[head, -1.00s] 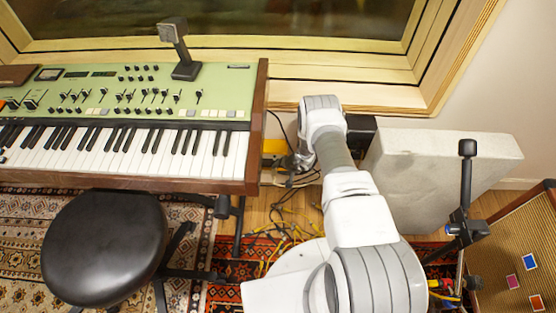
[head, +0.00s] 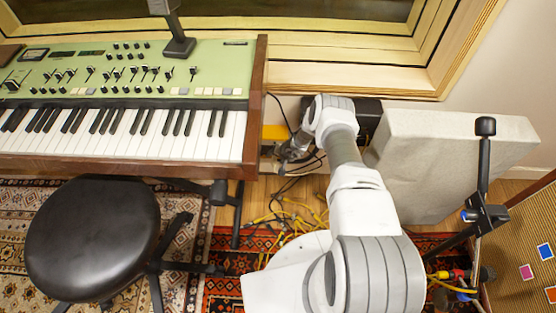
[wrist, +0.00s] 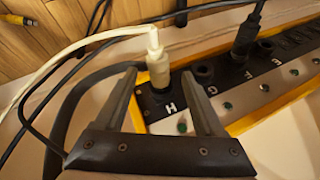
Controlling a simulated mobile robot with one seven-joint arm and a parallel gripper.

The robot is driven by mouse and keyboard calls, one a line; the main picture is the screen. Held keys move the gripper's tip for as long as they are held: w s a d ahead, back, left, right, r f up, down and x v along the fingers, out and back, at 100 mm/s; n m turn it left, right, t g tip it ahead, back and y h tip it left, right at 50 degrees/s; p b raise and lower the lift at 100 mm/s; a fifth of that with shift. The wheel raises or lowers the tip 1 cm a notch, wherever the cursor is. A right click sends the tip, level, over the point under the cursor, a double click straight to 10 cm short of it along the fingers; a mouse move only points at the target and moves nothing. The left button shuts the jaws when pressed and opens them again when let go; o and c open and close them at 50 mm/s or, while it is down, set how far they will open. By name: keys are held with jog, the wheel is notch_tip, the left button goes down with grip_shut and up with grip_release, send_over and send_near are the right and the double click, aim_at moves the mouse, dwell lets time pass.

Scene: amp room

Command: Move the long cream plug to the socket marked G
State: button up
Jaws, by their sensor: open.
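The long cream plug (wrist: 157,66) stands upright in the socket at the letter H, near the end of a black power strip (wrist: 216,103) with yellow edges. Its pale cable runs off left. My gripper (wrist: 158,78) is open, with one finger on each side of the plug in the wrist view; I cannot tell whether either touches it. In the head view my gripper (head: 290,151) is low by the wall, and the plug cannot be made out.
A black plug (wrist: 245,38) stands farther along the strip, with an empty socket (wrist: 265,47) near it. Dark cables (wrist: 60,85) loop at the left. The keyboard (head: 120,125) and stool (head: 93,240) are left of my arm; a grey slab (head: 435,165) is right.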

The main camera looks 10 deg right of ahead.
jog(key=shift+w+f, duration=0.1)
jog(key=shift+f, duration=0.05)
jog(key=shift+c, duration=0.3)
jog(key=c, duration=1)
grip_shut()
jog(key=shift+o, duration=1.6)
grip_release()
grip_shut()
